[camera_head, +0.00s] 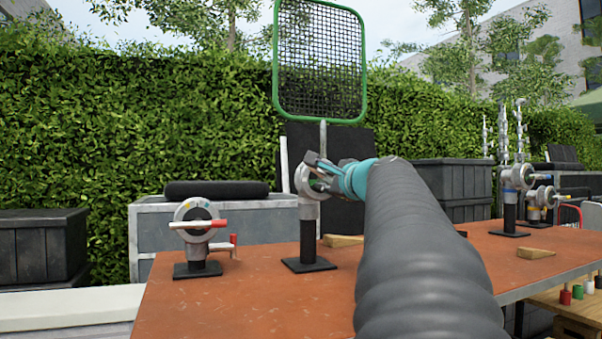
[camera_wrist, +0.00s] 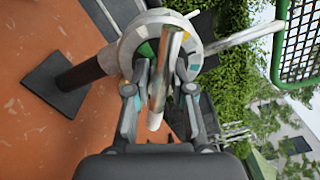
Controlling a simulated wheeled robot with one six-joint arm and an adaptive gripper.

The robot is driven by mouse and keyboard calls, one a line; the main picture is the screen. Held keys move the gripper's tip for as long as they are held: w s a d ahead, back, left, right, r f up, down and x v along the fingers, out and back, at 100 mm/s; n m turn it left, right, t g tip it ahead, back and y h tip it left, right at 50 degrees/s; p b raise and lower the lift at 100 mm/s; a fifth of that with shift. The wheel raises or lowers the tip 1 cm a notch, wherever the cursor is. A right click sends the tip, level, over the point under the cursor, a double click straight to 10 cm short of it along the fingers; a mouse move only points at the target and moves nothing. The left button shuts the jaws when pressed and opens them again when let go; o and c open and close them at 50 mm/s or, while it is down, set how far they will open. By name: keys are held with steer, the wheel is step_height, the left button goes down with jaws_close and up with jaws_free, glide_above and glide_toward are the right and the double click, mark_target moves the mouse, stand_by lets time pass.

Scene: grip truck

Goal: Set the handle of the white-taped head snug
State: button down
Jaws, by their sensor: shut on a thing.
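The head at my gripper is a grey ring-shaped clamp (camera_head: 308,207) on a dark post with a flat black base, at the middle of the orange table. In the wrist view its ring (camera_wrist: 130,38) has green, yellow and teal marks. I cannot clearly make out white tape. A pale metal handle (camera_wrist: 157,105) crosses the ring and points toward the wrist camera. My gripper (camera_head: 322,172) reaches the head from the right; in the wrist view my gripper (camera_wrist: 162,80) has a finger on each side of the handle and is shut on it. The contact is partly hidden.
Another clamp head (camera_head: 197,212) with a red-tipped handle stands to the left. More heads (camera_head: 515,178) stand at the right. Wooden wedges (camera_head: 343,241) lie on the table (camera_head: 250,300). A green-framed net (camera_head: 363,60) rises behind the middle head. The table's front left is clear.

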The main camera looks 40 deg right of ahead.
steer(key=m+p, duration=0.4)
steer(key=m, duration=0.2)
steer(key=shift+r, duration=0.2)
steer(key=m+p, duration=0.2)
steer(key=m, duration=0.2)
steer(key=shift+p, duration=0.4)
steer(key=shift+f+m+p, duration=0.15)
steer(key=shift+m+p, duration=0.3)
steer(key=shift+m, duration=0.45)
steer(key=c, duration=1)
jaws_free()
steer(key=shift+s, duration=0.1)
steer(key=v, duration=1.1)
steer(key=shift+s+f, duration=0.1)
steer(key=shift+s, duration=0.3)
